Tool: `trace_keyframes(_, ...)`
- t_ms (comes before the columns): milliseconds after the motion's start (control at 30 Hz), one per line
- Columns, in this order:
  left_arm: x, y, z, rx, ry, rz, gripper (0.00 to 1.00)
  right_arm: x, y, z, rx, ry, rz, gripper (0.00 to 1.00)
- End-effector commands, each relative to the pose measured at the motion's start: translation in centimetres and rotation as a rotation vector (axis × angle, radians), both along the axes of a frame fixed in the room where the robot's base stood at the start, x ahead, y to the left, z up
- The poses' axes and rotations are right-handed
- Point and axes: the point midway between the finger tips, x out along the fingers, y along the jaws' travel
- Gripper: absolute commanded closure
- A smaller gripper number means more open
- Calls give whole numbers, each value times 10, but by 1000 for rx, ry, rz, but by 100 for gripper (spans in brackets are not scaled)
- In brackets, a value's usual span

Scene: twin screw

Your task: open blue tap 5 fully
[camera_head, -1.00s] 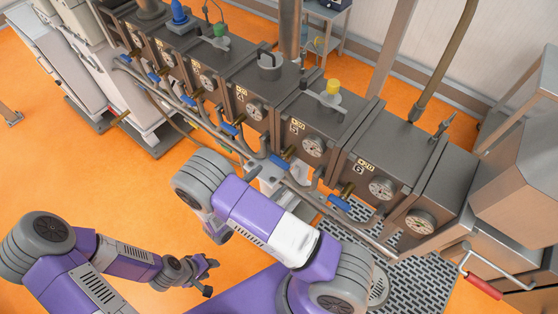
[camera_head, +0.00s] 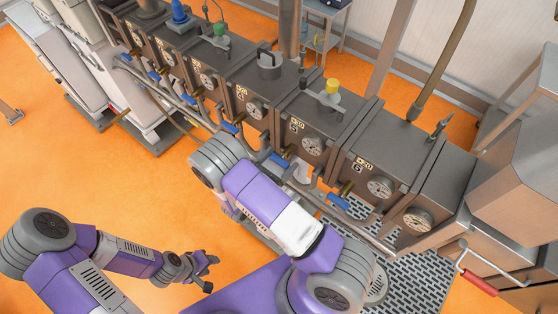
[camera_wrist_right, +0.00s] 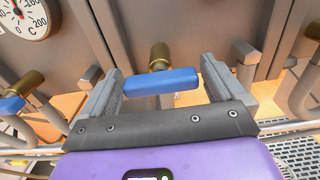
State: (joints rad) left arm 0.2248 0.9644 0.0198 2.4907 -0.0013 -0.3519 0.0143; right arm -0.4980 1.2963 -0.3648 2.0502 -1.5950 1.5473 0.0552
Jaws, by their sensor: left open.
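A blue tap handle (camera_wrist_right: 160,82) on a brass valve stem (camera_wrist_right: 160,56) lies level across the gap of my right gripper (camera_wrist_right: 162,72). Its fingers are wide apart, one near each end of the handle. I cannot tell whether they touch it. In the head view my right arm hides this gripper. Blue tap handles there include one (camera_head: 279,160) by the panel apparently marked 5 and one (camera_head: 338,201) by the panel to its right. The wrist view shows no tap number. My left gripper (camera_head: 211,271) is open and empty over the floor.
Grey panels with round dials (camera_head: 312,147) run diagonally behind the taps. A pipe (camera_head: 375,241) runs along their front. Another blue tap (camera_wrist_right: 10,105) is at the left in the wrist view. A metal grate (camera_head: 420,275) lies at the lower right. Orange floor is open at left.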

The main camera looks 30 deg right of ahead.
Motion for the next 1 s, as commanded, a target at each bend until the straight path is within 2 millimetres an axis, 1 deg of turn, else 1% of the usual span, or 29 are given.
trace_keyframes(33,0,0,0,0,0,0,57,0,0,0,0,0,0,12)
trace_keyframes(200,0,0,0,0,0,0,57,0,0,0,0,0,0,38)
trace_keyframes(300,0,0,0,0,0,0,57,0,0,0,1,0,0,52)
trace_keyframes(500,0,0,0,0,0,0,57,0,0,0,-4,13,0,52)
trace_keyframes(667,0,0,1,0,0,0,57,0,1,0,-25,62,1,52)
trace_keyframes(867,0,0,4,0,0,0,57,0,1,0,-77,186,2,52)
trace_keyframes(1000,0,0,6,0,0,0,57,0,1,1,-124,302,2,52)
